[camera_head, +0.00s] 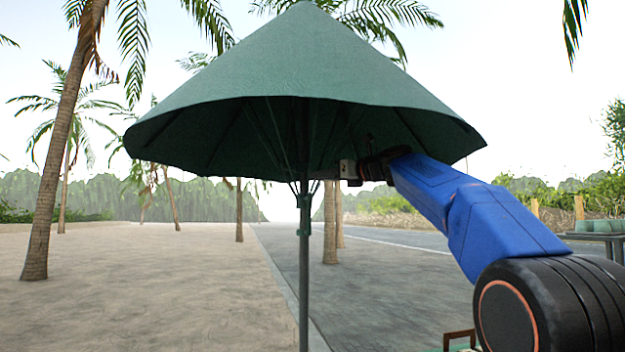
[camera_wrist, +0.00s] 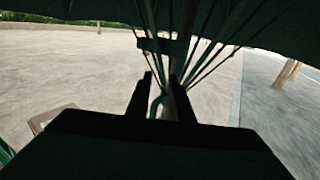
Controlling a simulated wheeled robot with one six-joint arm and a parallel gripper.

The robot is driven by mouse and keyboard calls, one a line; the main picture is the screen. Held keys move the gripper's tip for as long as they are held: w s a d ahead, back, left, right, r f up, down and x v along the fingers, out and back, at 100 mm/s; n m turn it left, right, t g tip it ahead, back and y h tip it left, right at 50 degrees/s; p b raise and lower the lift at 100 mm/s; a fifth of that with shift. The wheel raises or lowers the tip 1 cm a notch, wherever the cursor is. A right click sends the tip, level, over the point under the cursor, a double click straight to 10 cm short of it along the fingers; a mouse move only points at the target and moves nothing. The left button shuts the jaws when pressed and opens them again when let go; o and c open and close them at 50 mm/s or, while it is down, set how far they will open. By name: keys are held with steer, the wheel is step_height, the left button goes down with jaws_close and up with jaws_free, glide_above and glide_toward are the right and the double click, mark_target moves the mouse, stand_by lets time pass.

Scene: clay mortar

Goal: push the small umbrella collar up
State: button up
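The green umbrella (camera_head: 310,70) stands upright with its canopy spread in a cone. Its pole (camera_head: 304,290) runs down the middle of the head view. Thin struts converge on the pole under the canopy, around a dark collar that shows as a crossbar in the wrist view (camera_wrist: 163,45). My gripper (camera_head: 325,172) reaches in from the right, just under the canopy beside the pole. In the wrist view its two dark fingers (camera_wrist: 160,78) are apart, below the collar, with the pole close to the right finger. Shadow hides whether they touch the pole or collar.
The canopy hangs over my forearm. Palm trees (camera_head: 62,150) stand around, and a table (camera_head: 598,236) is at the right edge. Sand and paving are open on both sides.

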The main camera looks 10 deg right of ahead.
steer(key=v, duration=1.1)
steer(key=shift+s+d, duration=0.15)
steer(key=shift+d, duration=0.05)
steer(key=shift+f, duration=0.15)
